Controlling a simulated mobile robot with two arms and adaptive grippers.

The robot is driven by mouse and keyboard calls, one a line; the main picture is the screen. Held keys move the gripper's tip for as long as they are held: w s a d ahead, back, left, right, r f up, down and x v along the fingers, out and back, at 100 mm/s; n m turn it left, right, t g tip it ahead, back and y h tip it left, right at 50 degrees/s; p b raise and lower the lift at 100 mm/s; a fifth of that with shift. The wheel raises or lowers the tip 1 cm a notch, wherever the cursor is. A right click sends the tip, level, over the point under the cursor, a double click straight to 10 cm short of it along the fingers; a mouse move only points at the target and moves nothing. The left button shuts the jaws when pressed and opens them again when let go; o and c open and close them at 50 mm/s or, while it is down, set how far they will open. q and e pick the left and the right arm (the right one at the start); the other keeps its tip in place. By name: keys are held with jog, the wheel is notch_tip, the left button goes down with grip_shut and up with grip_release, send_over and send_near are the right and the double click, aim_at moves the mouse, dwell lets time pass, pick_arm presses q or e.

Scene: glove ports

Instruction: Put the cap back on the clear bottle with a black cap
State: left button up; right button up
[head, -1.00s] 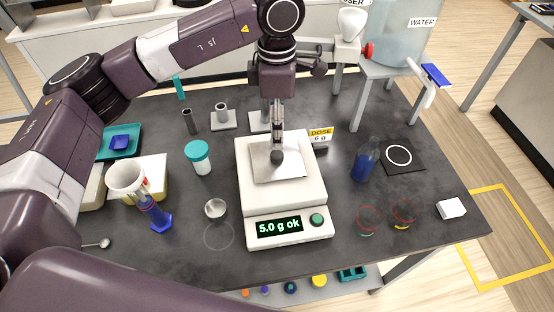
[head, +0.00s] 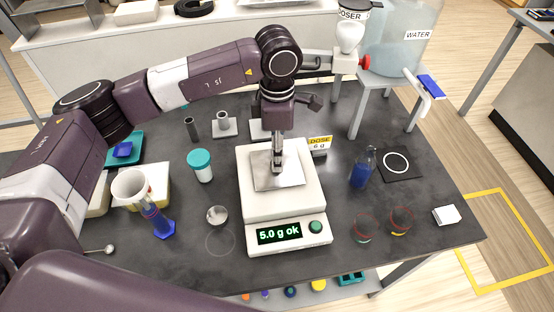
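The clear bottle (head: 361,172) holds dark blue liquid and stands upright on the table, right of the scale. Its narrow neck shows no clear black cap. My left gripper (head: 277,165) points down over the metal pan of the scale (head: 287,207), its fingers close together. I cannot make out a black cap between or under the fingertips, nor whether they touch the pan. My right gripper is not in view.
The scale reads "5.0 g ok". A teal-capped jar (head: 201,166), a small metal cup (head: 217,215) and a blue-based stand (head: 161,226) are to its left. A circle-marked black mat (head: 398,164), two glass dishes (head: 401,220) and a white block (head: 446,215) are to the right.

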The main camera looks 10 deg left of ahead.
pick_arm(q)
jog(key=shift+f+p, duration=0.45)
jog(key=shift+f, duration=1.1)
jog(key=c, duration=0.8)
